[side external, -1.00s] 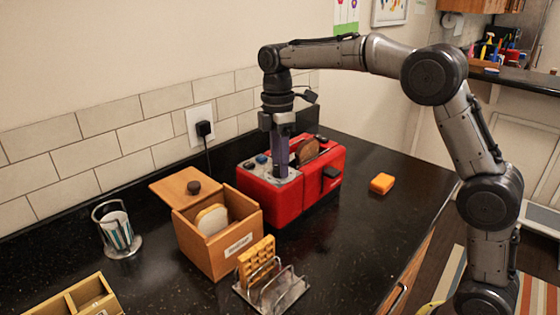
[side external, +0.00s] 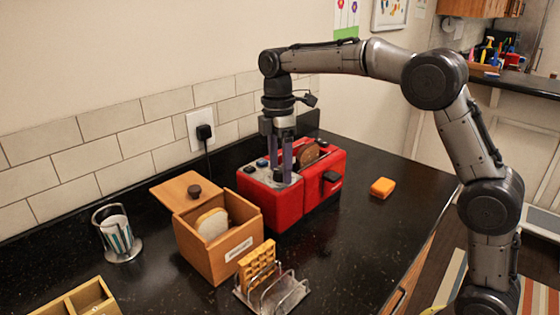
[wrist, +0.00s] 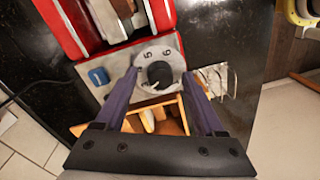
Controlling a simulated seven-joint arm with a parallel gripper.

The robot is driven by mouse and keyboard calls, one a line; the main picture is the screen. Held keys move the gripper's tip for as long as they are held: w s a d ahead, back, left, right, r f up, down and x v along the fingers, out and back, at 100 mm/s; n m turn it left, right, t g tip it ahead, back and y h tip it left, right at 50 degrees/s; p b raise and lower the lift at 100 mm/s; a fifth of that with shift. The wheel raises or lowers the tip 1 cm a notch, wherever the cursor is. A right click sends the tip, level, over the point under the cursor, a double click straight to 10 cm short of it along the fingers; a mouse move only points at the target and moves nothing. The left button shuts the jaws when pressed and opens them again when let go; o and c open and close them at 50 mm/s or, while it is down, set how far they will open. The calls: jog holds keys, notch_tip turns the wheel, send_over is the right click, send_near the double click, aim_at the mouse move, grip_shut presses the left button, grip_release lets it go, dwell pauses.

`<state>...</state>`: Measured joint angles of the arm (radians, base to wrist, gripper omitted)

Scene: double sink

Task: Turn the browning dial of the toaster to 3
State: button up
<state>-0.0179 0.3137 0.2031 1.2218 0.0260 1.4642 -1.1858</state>
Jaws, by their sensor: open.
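The red toaster (side external: 292,190) stands on the dark counter, with a slice of brown bread (side external: 307,154) in a slot. The browning dial shows in the wrist view as a black knob (wrist: 159,75) on a pale disc with the numbers 5 and 6 readable. The other numbers are hidden, and I cannot tell the setting. My gripper (side external: 280,176) points down over the toaster's grey control panel. It is open, with one finger on each side of the knob; I cannot tell whether they touch it. A blue button (wrist: 98,76) is left of the dial.
A wooden bread box (side external: 213,250) with its lid aside stands left of the toaster. A wire rack (side external: 273,292) with a waffle is in front. An orange sponge-like block (side external: 382,187) lies to the right. A cord runs to a wall socket (side external: 202,127).

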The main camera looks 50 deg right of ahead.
aim_at(279, 168)
notch_tip(279, 168, up, 14)
jog(key=shift+w+d+f, duration=0.2)
jog(key=shift+w, duration=0.2)
jog(key=shift+r, duration=0.1)
dwell(0.6)
